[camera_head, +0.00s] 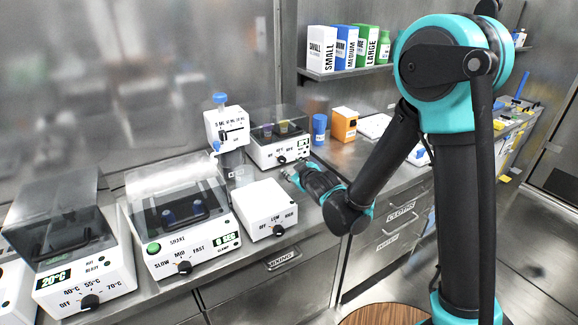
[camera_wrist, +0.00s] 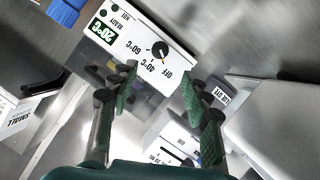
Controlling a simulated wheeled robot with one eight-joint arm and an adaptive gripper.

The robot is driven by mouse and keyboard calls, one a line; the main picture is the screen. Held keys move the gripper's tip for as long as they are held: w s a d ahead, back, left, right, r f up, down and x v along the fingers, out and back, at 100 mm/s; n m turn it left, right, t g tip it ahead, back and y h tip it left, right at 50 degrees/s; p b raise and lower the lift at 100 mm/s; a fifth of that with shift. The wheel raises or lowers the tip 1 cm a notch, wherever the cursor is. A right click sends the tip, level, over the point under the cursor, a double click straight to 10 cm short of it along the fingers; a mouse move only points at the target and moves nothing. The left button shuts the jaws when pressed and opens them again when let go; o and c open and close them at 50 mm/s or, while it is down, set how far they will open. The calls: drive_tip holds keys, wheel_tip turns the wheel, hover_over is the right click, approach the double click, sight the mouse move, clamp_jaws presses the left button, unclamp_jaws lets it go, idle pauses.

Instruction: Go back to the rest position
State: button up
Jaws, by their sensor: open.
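My gripper (camera_head: 291,173) is at the end of my bent arm, above the bench between the white box with the OFF, LOW, HIGH dial (camera_head: 265,208) and the lidded device at the back (camera_head: 283,146). In the wrist view my gripper (camera_wrist: 160,84) has its green-padded fingers spread apart with nothing held between them. Beyond the fingertips is a white panel with a black dial and a green 20°C display (camera_wrist: 150,48). Whether the fingertips touch it I cannot tell.
A shaker with blue tubes (camera_head: 183,262), a heater with a tilted clear lid (camera_head: 68,290) and a white dispenser (camera_head: 226,125) stand on the bench. A shelf above holds several boxes.

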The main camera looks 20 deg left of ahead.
drive_tip(key=shift+s+d+r, duration=0.2)
drive_tip(key=shift+s+d, duration=0.15)
drive_tip(key=shift+s, duration=0.1)
drive_tip(key=d+m+h, duration=0.1)
drive_tip(key=d, duration=0.2)
drive_tip(key=w+d+m+h, duration=0.1)
drive_tip(key=d, duration=0.3)
drive_tip(key=w+d, duration=0.1)
drive_tip(key=d, duration=0.3)
drive_tip(key=shift+w+m+h, duration=0.15)
drive_tip(key=shift+m+h, duration=0.25)
drive_tip(key=s+d+f+m+g+h, duration=0.1)
drive_tip(key=s+d+m+g+h, duration=0.2)
drive_tip(key=d, duration=1.2)
drive_tip(key=s+d+f+m+g+h, duration=0.1)
drive_tip(key=s+d+m, duration=0.3)
drive_tip(key=s+d, duration=0.5)
drive_tip(key=s+d+f+m+g+h, duration=0.2)
drive_tip(key=s+d+f+m, duration=0.1)
drive_tip(key=s+d, duration=0.6)
drive_tip(key=shift+d+f+m+g, duration=0.3)
drive_tip(key=shift+f+m, duration=0.1)
drive_tip(key=shift+f, duration=0.3)
drive_tip(key=shift+w, duration=0.1)
idle(1.0)
